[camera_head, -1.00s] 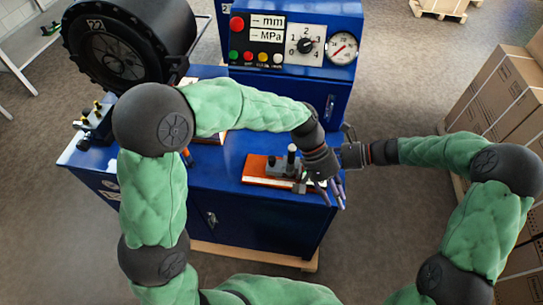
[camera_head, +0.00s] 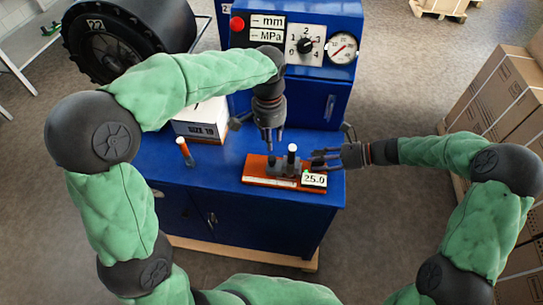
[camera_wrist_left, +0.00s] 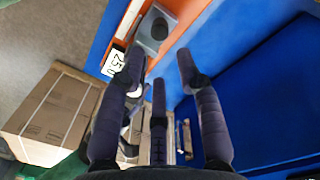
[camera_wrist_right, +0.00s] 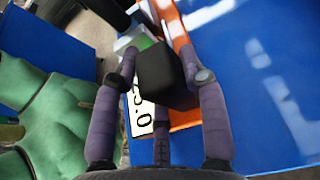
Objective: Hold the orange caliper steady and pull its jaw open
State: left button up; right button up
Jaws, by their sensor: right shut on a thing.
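The orange caliper (camera_head: 258,181) lies flat on the blue cabinet top. It has an orange base, grey blocks, a white-topped post (camera_head: 292,151) and a tag reading 25.0 (camera_head: 314,180) at its right end. My right gripper (camera_head: 325,158) reaches in from the right at that end. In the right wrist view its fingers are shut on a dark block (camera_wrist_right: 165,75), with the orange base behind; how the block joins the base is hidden. My left gripper (camera_head: 268,142) points down just behind the caliper's left half. In the left wrist view its fingers (camera_wrist_left: 160,70) are apart and empty.
A white box marked SIZE 19 (camera_head: 202,122) and a small orange-and-white upright piece (camera_head: 184,151) stand left on the cabinet (camera_head: 225,170). A gauge panel (camera_head: 293,40) rises behind. A large black wheel (camera_head: 130,38) stands back left. Cartons (camera_head: 500,100) stand at right.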

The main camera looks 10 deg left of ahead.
aim_at(271, 158)
pick_arm(q)
notch_tip(271, 158, down, 9)
jog(key=shift+d+f, duration=0.15)
jog(key=shift+f, duration=0.05)
dwell(0.3)
jog(key=shift+s, duration=0.1)
grip_shut()
